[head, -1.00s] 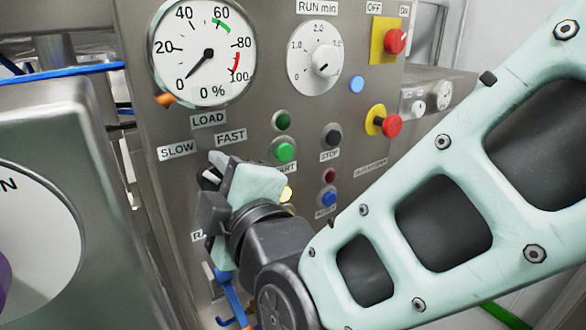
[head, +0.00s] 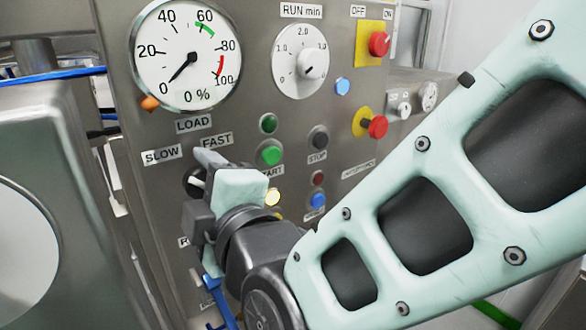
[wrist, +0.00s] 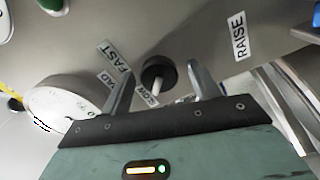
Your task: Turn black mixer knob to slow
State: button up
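The black mixer knob (wrist: 158,71) is on the steel panel below the SLOW and FAST labels. In the wrist view it lies ahead of my gripper (wrist: 160,82), between its two spread fingers, with a gap on each side. A white bar or mark shows at the knob's near side, on the side of the SLOW label (wrist: 147,97). The FAST label (wrist: 114,57) is to its left there. In the head view my gripper (head: 203,180) largely covers the knob; a dark edge and white piece show. Contact cannot be told.
The load dial (head: 187,55), reading 0 %, is above the knob. A red emergency knob (head: 378,126) is farther right. A RAISE label (wrist: 239,37) is near the knob.

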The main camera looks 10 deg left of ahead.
jog(key=b+v, duration=0.9)
jog(key=v, duration=0.8)
jog(key=shift+d, duration=0.2)
jog(key=shift+s, duration=0.1)
